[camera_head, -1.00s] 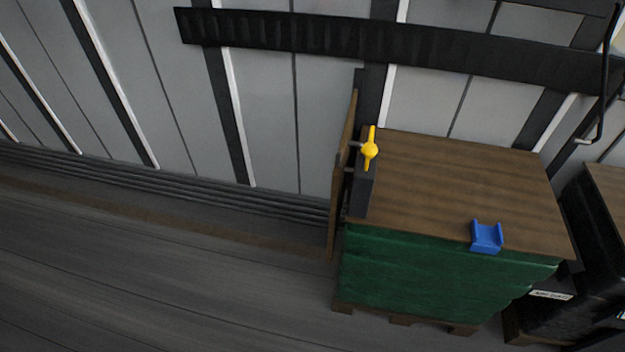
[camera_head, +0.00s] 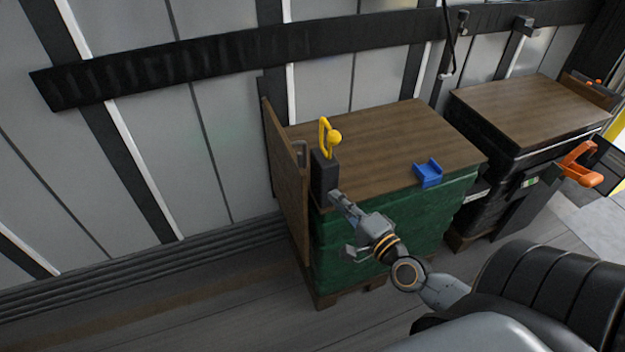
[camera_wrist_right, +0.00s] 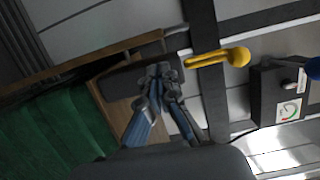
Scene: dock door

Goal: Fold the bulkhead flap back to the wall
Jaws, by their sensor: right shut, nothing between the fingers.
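The bulkhead flap (camera_head: 289,180), a brown wooden panel, stands upright at the left end of the green load, sticking out from the wall. A dark block (camera_head: 324,178) with a yellow handle (camera_head: 327,137) is at its free side, by the load's corner. My right gripper (camera_head: 337,200) is shut and empty, its tips at the lower part of the block. In the right wrist view the closed fingertips (camera_wrist_right: 159,74) overlap the dark block (camera_wrist_right: 122,86), beside the yellow handle (camera_wrist_right: 217,58); whether they touch cannot be told. My left gripper is not in view.
The green load (camera_head: 345,245) has a wooden top (camera_head: 390,140) with a blue cradle (camera_head: 428,173) on it. A dark wrapped load (camera_head: 480,130) stands to the right, with an orange clamp-like part (camera_head: 580,163) nearby. The floor left of the flap is clear.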

